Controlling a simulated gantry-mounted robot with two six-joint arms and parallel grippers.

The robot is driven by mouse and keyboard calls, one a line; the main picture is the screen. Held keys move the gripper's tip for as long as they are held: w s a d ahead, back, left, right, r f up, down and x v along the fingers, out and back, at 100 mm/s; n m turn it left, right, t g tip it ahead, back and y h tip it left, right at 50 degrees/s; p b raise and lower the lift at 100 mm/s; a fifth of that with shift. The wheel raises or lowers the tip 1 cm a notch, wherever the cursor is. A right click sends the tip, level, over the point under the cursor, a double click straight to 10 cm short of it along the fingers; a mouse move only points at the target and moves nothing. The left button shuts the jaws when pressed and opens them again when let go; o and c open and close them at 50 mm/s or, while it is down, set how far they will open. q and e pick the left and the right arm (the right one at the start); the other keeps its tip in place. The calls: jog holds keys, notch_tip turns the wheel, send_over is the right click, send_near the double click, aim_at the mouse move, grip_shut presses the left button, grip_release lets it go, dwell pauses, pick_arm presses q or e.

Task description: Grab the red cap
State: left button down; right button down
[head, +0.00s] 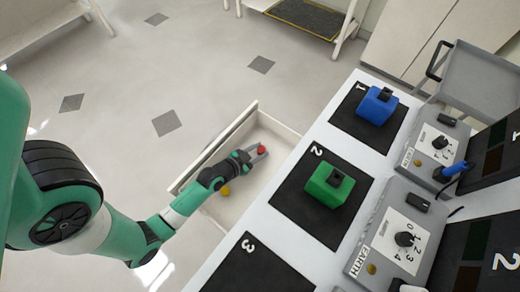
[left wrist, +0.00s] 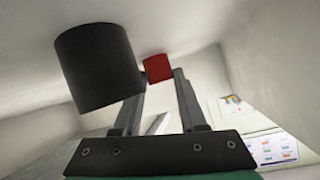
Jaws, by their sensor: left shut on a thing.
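The red cap (head: 262,149) is small and sits at the fingertips of my left gripper (head: 256,153), inside an open white drawer (head: 190,172). In the left wrist view the red cap (left wrist: 158,68) is between the ends of the two fingers (left wrist: 160,75), which are shut on it. Whether it touches the drawer floor I cannot tell. My right gripper is not in view.
A dark cylinder (left wrist: 95,68) stands close by the left finger in the left wrist view. A yellow cap (head: 225,191) lies in the drawer near my wrist. A white bench (head: 258,232) right of the drawer bears blue (head: 377,106) and green (head: 328,186) blocks on black mats.

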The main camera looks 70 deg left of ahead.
pick_arm(q)
notch_tip(320, 180, up, 28)
jog(key=p, duration=1.4)
jog(key=shift+p, duration=0.4)
